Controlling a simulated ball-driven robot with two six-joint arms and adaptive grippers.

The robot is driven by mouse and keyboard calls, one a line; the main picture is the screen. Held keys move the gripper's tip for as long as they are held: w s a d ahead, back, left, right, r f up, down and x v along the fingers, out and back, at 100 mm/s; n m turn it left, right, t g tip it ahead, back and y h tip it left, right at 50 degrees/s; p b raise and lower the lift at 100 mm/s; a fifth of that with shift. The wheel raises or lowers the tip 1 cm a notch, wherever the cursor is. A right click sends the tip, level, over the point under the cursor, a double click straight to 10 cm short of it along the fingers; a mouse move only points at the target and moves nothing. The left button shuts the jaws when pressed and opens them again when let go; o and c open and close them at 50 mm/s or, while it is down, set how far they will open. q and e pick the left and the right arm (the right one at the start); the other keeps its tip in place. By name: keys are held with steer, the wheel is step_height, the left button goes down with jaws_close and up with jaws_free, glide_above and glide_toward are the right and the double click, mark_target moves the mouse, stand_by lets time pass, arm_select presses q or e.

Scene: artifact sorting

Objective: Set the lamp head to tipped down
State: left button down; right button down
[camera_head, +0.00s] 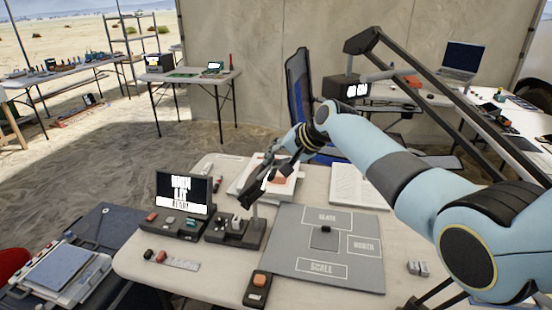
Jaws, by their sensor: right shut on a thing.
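A small lamp stands on the table near the middle of the view, with a dark base (240,232) and a short grey post (256,213). Its dark lamp head is at the top of the post, where my right gripper (254,190) is shut on it. The fingers and the head are both dark and overlap, so I cannot tell the head's tilt. My right arm comes in from the right, above the table. My left gripper is not in view.
A grey mat (300,270) with labelled outlines lies right of the lamp. A small black screen (182,187) stands left of it. A small orange-topped device (257,288) is near the front edge.

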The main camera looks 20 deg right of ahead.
steer(key=c, duration=1.4)
jaws_free()
steer(key=s+d, duration=0.2)
steer(key=s, duration=0.2)
steer(key=s+d+r, duration=0.1)
steer(key=s+d, duration=0.1)
steer(key=s, duration=0.2)
steer(key=s+d+r, duration=0.1)
steer(key=s+d, duration=0.1)
steer(key=s, duration=0.2)
steer(key=shift+s+d, duration=0.15)
steer(key=shift+s, duration=0.25)
